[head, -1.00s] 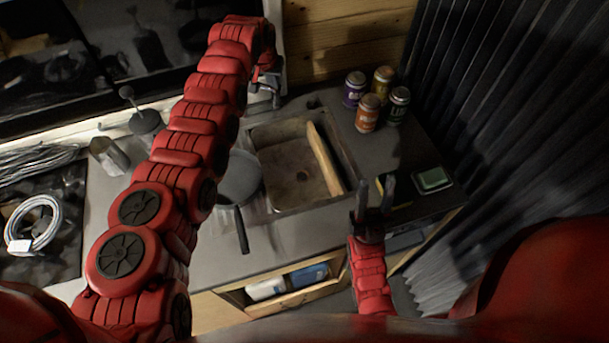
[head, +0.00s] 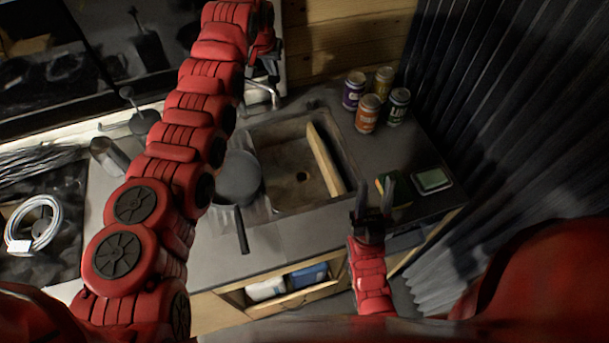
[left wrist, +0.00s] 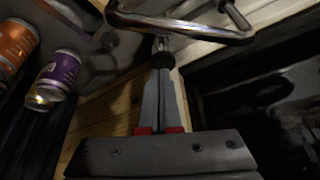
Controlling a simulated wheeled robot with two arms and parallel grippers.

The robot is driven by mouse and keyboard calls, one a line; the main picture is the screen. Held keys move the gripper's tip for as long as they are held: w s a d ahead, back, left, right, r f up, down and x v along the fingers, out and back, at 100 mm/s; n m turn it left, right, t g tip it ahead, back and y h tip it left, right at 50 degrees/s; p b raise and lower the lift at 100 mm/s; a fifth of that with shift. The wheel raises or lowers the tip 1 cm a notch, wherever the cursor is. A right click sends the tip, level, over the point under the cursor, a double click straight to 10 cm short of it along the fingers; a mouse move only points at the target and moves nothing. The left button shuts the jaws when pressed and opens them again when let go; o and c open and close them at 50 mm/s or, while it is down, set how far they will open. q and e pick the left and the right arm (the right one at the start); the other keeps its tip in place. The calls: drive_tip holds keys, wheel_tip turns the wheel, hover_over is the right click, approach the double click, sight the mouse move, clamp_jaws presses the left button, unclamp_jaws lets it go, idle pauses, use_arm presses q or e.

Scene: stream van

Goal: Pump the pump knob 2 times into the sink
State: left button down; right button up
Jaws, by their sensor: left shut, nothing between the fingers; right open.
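The sink (head: 283,160) is a worn brownish basin in the counter, with a pale board lying across its right part. A bent metal faucet (head: 262,90) stands at its back left; its tube crosses the top of the left wrist view (left wrist: 180,24). A small dark knob (left wrist: 163,60), likely the pump knob, shows just beyond my left fingertips, touching or nearly touching them. In the head view I cannot make it out. My left gripper (head: 270,72) is shut and empty behind the sink, by the faucet. My right gripper (head: 374,200) is open and empty near the counter's front right.
Several cans (head: 367,113) stand right of the sink. A dark pan (head: 238,178) sits left of it, its handle toward the front edge. A drawer (head: 300,298) below is open.

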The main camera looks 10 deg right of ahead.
idle(0.6)
use_arm(q)
drive_tip(key=shift+s+r, duration=0.1)
drive_tip(key=shift+r, duration=2.85)
